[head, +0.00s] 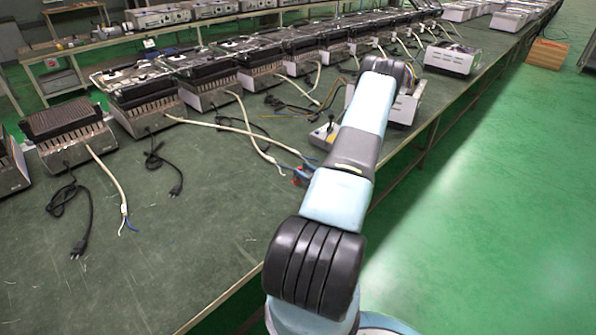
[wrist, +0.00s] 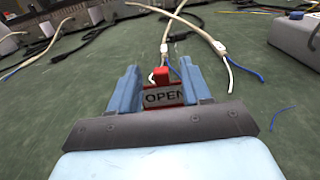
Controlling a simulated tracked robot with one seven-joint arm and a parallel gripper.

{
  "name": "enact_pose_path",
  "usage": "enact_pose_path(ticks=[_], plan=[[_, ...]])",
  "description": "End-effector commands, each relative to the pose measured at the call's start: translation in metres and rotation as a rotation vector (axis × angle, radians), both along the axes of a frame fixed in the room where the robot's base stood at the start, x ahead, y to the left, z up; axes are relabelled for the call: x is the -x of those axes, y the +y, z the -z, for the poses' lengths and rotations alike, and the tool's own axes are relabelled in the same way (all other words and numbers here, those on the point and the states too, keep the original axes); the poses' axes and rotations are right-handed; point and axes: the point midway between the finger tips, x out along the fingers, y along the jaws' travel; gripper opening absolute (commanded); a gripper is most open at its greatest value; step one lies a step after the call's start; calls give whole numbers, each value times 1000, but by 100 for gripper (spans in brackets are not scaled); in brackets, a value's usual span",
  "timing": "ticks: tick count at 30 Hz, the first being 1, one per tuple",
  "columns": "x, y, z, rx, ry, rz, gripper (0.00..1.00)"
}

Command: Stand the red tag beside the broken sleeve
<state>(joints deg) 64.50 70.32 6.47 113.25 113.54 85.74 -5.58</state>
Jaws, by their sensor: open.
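In the head view a small red part of the tag (head: 300,176) shows beside my arm. Just beyond the tag, white cables end in frayed blue wires. One has a pale sleeve (wrist: 222,48) at its end; another sleeve end (wrist: 165,48) is directly behind the tag. Which is the broken one I cannot tell.
A row of heating units (head: 145,105) lines the green bench, with black plug leads (head: 70,205) and white cables across it. A grey box (wrist: 295,38) stands at right in the wrist view. The bench's near left area (head: 180,260) is mostly clear.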

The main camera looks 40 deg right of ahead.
Motion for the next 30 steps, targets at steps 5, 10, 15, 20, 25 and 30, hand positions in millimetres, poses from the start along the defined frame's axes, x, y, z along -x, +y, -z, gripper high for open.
enact_pose_path(ticks=[5,10,15,20,25,30], plan=[[37,-4,0,-1,1,4,48],[67,-6,0,-1,1,3,48],[87,-8,0,0,0,2,48],[95,-8,0,0,1,1,48],[92,-6,-7,10,-1,-19,48],[69,14,-45,72,-5,-147,48]])
